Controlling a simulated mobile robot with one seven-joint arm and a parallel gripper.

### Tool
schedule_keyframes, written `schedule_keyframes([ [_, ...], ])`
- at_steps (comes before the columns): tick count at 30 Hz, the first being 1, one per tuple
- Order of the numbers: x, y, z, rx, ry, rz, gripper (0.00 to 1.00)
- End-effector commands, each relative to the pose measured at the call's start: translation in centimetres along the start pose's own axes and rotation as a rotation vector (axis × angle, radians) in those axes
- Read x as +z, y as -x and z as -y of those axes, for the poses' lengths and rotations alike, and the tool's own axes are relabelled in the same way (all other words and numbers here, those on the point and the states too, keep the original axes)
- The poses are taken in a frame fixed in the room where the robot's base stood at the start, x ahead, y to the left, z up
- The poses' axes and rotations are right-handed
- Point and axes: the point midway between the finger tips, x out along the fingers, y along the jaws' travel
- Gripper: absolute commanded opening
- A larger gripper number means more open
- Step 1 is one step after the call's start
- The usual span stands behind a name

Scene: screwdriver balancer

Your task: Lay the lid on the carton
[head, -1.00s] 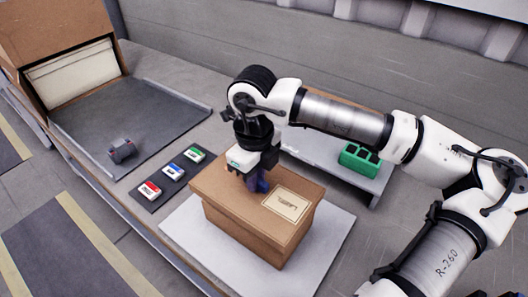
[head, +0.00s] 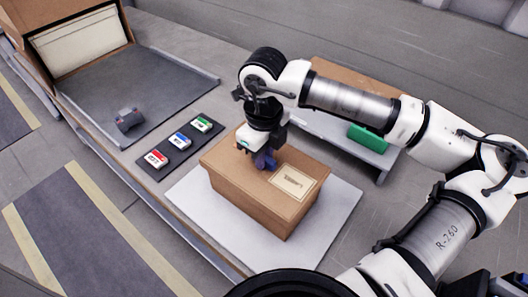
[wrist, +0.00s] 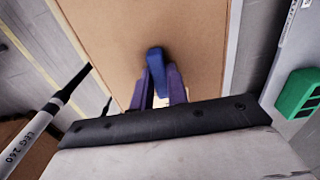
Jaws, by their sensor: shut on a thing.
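The lid (head: 235,163) is a flat brown cardboard panel with a pale printed label (head: 294,181) and a blue grip. It lies over the top of the brown carton (head: 245,202), roughly lined up with its sides. I cannot tell whether its far edges are fully seated. My gripper (head: 262,160) points down at the lid and is shut on the blue grip. In the wrist view the grip (wrist: 155,70) stands between my purple fingers (wrist: 158,90), with the lid (wrist: 190,40) filling the middle behind them.
The carton stands on a pale grey mat (head: 335,215). A dark strip (head: 150,174) with red, blue and green blocks lies to its left. A grey tray (head: 170,80) holds a small dark object (head: 129,120). A green block (head: 368,138) sits on a shelf at right.

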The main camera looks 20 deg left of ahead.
Motion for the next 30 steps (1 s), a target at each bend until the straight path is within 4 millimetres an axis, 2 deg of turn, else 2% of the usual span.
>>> schedule_keyframes([
  [8,0.0,-0.1,0.0,0.000,0.000,0.000,0.00],
  [30,0.0,-2.1,0.0,0.000,0.000,0.001,0.00],
])
